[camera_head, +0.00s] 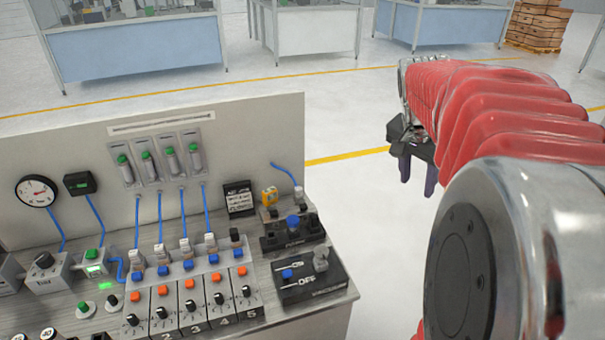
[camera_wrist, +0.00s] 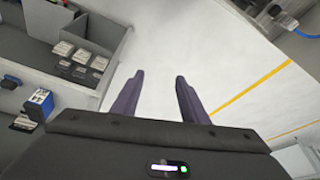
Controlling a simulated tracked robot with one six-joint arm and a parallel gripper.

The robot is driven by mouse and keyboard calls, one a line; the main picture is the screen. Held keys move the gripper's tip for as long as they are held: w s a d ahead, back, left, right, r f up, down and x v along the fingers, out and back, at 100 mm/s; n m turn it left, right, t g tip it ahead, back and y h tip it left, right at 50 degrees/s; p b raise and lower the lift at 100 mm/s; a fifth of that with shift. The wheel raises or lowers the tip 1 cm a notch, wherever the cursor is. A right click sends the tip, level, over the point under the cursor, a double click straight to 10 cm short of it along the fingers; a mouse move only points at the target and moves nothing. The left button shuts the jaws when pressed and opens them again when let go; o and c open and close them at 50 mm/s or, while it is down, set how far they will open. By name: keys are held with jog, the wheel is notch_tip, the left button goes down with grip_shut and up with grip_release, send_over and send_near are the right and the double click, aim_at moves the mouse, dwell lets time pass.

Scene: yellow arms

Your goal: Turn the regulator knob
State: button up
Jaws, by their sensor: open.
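My gripper (camera_head: 418,176) hangs in the air to the right of the control panel, fingers pointing down. In the wrist view its two dark fingers (camera_wrist: 159,80) are apart with nothing between them, over bare floor. The panel carries several knobs, and I cannot tell for sure which is the regulator knob. A blue knob (camera_head: 293,222) stands on a black block at the panel's right side. A grey knob (camera_head: 320,258) and a blue button (camera_head: 287,274) sit on the black ON/OFF box below it. Black knobs (camera_head: 190,305) line the numbered front modules. My gripper touches none of these.
The panel's upright back board (camera_head: 200,130) holds a round gauge (camera_head: 37,191) and several green-topped cylinders. Blue cables run down from it. Floor right of the panel is clear. In the wrist view a grey bench (camera_wrist: 60,35) is at left and equipment (camera_wrist: 282,14) at upper right.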

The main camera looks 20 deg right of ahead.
jog(key=s+a+f+n+t+y, duration=0.1)
jog(key=a+n, duration=0.4)
jog(key=a, duration=0.5)
jog(key=s+a+f+n+t+y, duration=0.1)
jog(key=s+a+n, duration=0.3)
jog(key=a, duration=0.7)
jog(key=s+a+f+n+t+y, duration=0.1)
jog(key=s+a+f+n+t, duration=0.1)
jog(key=a+n, duration=0.4)
jog(key=a+f, duration=0.1)
jog(key=a, duration=0.4)
jog(key=shift+s+y, duration=0.15)
jog(key=shift+y, duration=0.15)
jog(key=shift+c, duration=0.2)
